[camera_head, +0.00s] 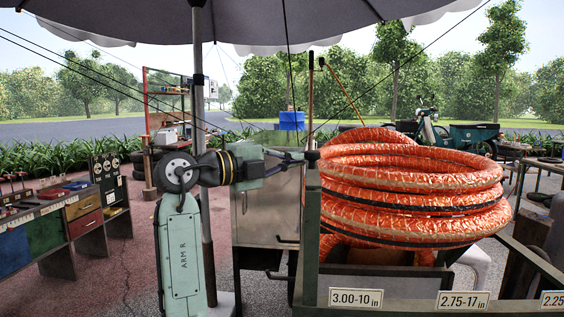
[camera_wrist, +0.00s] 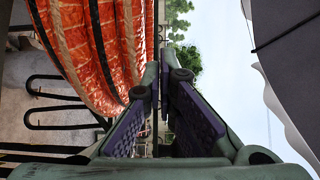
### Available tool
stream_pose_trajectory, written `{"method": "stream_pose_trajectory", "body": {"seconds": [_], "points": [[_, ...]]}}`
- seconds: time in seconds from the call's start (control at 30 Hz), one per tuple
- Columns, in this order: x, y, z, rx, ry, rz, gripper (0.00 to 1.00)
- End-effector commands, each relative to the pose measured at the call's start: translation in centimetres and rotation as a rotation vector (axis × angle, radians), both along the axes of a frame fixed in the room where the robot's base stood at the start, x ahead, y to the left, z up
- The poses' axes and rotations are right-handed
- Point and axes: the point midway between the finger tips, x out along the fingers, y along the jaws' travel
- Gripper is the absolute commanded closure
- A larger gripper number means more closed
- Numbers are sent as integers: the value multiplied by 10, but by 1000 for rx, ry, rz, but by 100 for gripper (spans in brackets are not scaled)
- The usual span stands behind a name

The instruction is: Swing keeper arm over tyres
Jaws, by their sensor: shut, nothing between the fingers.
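The tyres (camera_head: 400,185), wrapped in shiny orange foil with dark bands, lie stacked in a dark green rack (camera_head: 307,235). They also fill the upper left of the wrist view (camera_wrist: 85,45). A thin upright rod (camera_head: 311,100) rises at the rack's left corner post, and a slanted tan rod (camera_head: 343,92) stands behind the tyres. I cannot tell for certain which is the keeper arm. My gripper (camera_head: 295,158) is beside the top of that corner post, left of the tyres. In the wrist view its purple-padded fingers (camera_wrist: 161,86) are shut with nothing held.
Size labels (camera_head: 356,298) line the rack's front rail. A grey cabinet (camera_head: 268,205) stands behind my arm. A grey umbrella pole (camera_head: 208,240) stands close to my arm, under a wide canopy (camera_head: 280,20). A workbench with drawers (camera_head: 82,215) is at left.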

Motion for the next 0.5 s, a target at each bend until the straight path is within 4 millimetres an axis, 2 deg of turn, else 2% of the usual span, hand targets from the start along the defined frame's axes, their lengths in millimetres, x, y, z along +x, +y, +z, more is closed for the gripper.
{"method": "stream_pose_trajectory", "body": {"seconds": [0.07,0.2,0.37,0.5], "points": [[4,-14,1,-3,4,-81,100],[4,-38,0,0,0,-82,100],[2,-64,0,-1,3,-223,100],[-3,-83,-1,1,-1,-213,100]]}}
